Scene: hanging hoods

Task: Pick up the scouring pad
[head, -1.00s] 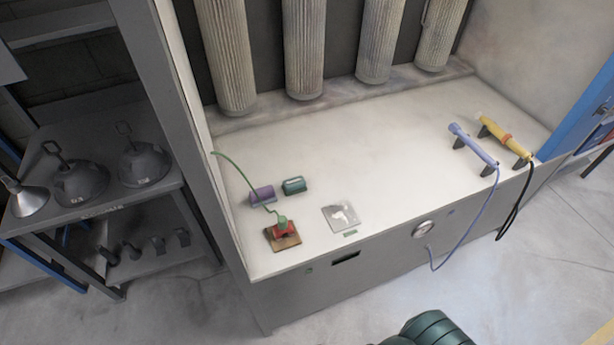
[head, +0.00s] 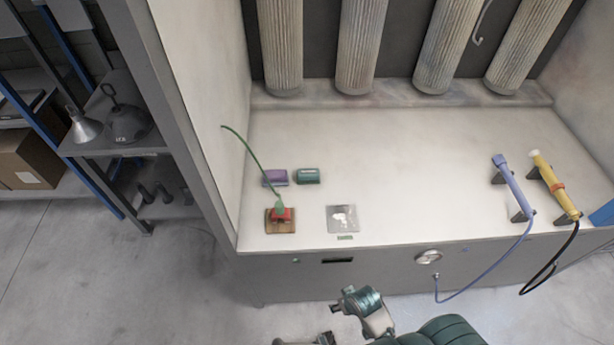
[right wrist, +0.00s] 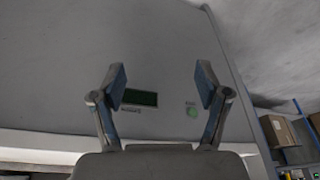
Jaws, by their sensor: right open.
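Two small blocks lie side by side at the left of the white worktop in the head view: a purple one (head: 275,177) and a dark green one (head: 307,176). One may be the scouring pad; I cannot tell which. My right gripper (right wrist: 161,80) is open and empty in the right wrist view, facing the cabinet's grey front, below the worktop. My right arm seems to show at the bottom of the head view, its gripper end partly cut off by the frame. My left gripper is not in view.
A red object with a long green stem (head: 281,213) sits on a brown board in front of the blocks. A grey plate (head: 342,219) with white residue lies beside it. Blue (head: 513,185) and yellow (head: 555,187) tools rest on stands at right. The worktop's middle is clear.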

